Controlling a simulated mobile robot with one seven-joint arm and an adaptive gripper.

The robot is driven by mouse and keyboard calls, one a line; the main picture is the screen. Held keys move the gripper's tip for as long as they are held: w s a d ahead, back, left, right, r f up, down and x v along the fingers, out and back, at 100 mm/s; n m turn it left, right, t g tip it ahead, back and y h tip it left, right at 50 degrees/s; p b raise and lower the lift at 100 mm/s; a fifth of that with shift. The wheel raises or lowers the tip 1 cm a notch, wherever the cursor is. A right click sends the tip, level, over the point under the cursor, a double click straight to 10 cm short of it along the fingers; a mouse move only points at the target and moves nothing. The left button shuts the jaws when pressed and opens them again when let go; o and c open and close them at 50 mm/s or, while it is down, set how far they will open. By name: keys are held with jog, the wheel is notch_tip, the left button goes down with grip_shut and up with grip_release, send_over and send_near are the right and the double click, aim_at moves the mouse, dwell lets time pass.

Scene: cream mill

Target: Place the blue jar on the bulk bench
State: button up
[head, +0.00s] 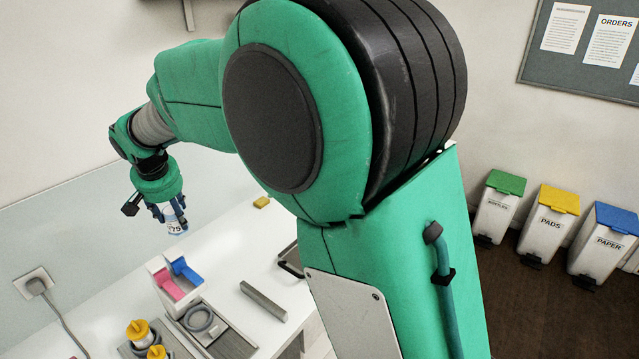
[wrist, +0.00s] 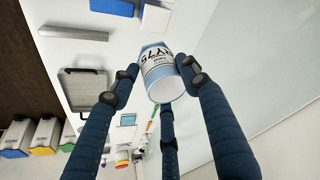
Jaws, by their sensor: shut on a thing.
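My gripper (head: 170,209) is shut on a jar (head: 176,226), white and light blue with dark lettering ending in "75". It is held in the air above a white bench (head: 232,243), near the wall. In the wrist view, the fingers of my gripper (wrist: 160,76) close around the jar (wrist: 160,82), which looks tilted in that picture. The bench surface also shows in the wrist view (wrist: 125,62), with clear space between it and the jar. No sign names this bench, so I cannot tell if it is the bulk bench.
A holder with pink and blue items (head: 176,280), a grey bar (head: 263,301), a tray (head: 290,261) and yellow-topped containers (head: 139,332) stand on the bench. A yellow block (head: 261,202) lies farther back. Lidded bins (head: 548,222) stand on the floor at right.

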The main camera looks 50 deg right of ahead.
jog(key=s+d+f+m+g+h, duration=0.15)
jog(key=s+d+m, duration=0.35)
jog(key=s+d, duration=1.05)
notch_tip(320, 180, down, 23)
jog(key=shift+w+d+f+p, duration=0.15)
jog(key=shift+w+f+p, duration=0.05)
jog(key=shift+w+p, duration=0.2)
jog(key=shift+t, duration=0.25)
jog(key=shift+w, duration=0.15)
jog(key=w+d, duration=0.2)
jog(key=w, duration=0.2)
jog(key=w+d+f, duration=0.1)
jog(key=w+d, duration=0.1)
jog(key=w, duration=0.3)
jog(key=w+d, duration=0.3)
jog(key=w, duration=0.2)
jog(key=shift+d+f, duration=0.1)
jog(key=shift+f, duration=0.15)
jog(key=shift+f, duration=1.75)
jog(key=shift+f, duration=0.1)
